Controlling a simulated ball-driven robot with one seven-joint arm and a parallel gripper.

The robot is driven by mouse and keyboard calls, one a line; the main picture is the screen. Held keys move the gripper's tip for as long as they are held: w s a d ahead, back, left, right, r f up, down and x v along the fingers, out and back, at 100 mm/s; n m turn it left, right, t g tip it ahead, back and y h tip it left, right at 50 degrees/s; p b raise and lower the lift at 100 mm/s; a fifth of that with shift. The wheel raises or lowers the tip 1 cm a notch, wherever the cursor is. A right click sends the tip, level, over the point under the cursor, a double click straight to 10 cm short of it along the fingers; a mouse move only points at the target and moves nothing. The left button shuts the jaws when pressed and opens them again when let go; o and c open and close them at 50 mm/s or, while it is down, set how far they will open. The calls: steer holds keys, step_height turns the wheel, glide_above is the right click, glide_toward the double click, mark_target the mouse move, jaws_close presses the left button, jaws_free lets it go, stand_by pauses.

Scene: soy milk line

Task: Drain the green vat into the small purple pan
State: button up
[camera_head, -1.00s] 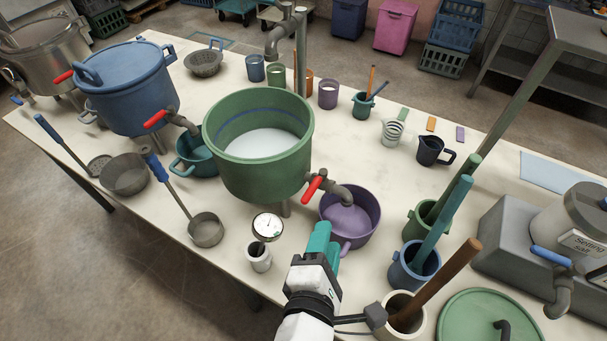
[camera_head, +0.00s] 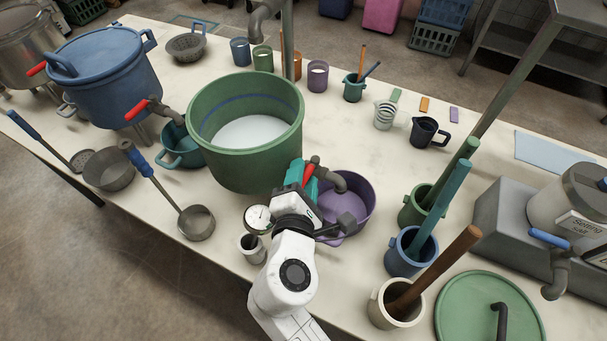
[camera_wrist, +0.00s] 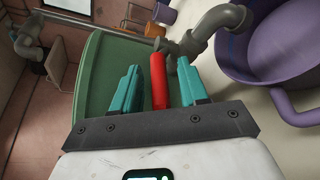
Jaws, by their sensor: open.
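The green vat (camera_head: 245,158) stands on the table with whitish liquid (camera_head: 248,131) inside, and its green wall also shows in the wrist view (camera_wrist: 106,70). Its tap has a red lever (camera_head: 311,168) and a grey spout (camera_head: 352,183). The small purple pan (camera_head: 364,218) stands below the spout, and it shows at the right of the wrist view (camera_wrist: 275,50). My gripper (camera_head: 300,178) is at the tap. In the wrist view, the two teal fingers (camera_wrist: 158,88) are apart, with the red lever (camera_wrist: 158,80) between them. I cannot tell if either finger touches it.
A dial thermometer (camera_head: 257,218) and a small white cup (camera_head: 251,247) stand beside my arm.

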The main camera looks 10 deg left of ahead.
steer(key=shift+w, duration=0.2)
jaws_close()
stand_by(0.3)
